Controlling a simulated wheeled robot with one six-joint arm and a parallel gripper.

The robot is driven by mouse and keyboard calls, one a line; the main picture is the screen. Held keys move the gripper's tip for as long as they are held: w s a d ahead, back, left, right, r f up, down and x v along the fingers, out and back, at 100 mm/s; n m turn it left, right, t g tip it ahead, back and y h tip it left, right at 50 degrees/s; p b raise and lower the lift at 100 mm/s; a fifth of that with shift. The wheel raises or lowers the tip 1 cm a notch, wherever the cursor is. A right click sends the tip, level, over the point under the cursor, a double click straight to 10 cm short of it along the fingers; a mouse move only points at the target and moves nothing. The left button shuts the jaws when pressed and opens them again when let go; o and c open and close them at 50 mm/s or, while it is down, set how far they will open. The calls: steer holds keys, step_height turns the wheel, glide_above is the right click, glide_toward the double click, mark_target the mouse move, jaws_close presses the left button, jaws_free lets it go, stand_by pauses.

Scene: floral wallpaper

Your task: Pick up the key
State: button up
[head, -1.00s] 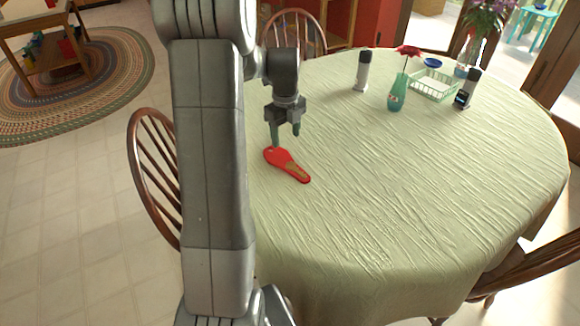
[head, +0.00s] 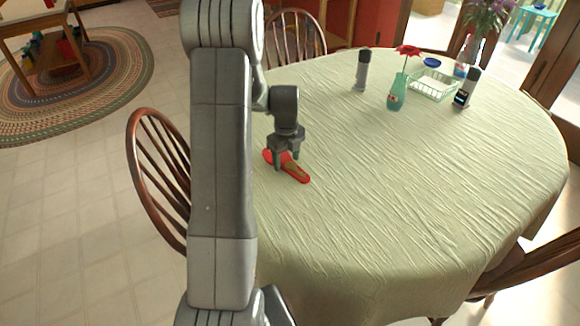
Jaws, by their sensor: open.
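The key (head: 297,174) is red with a brown, tan-coloured section and lies flat on the pale green tablecloth, near the left side of the round table (head: 400,200). My gripper (head: 286,158) points down right over the key's wider red end, with its fingers apart. The fingers hide part of that end. I cannot tell whether the fingertips touch the key or the cloth.
Wooden chairs (head: 155,165) surround the table. The table's middle and front are clear.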

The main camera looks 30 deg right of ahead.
steer(key=c, duration=1.1)
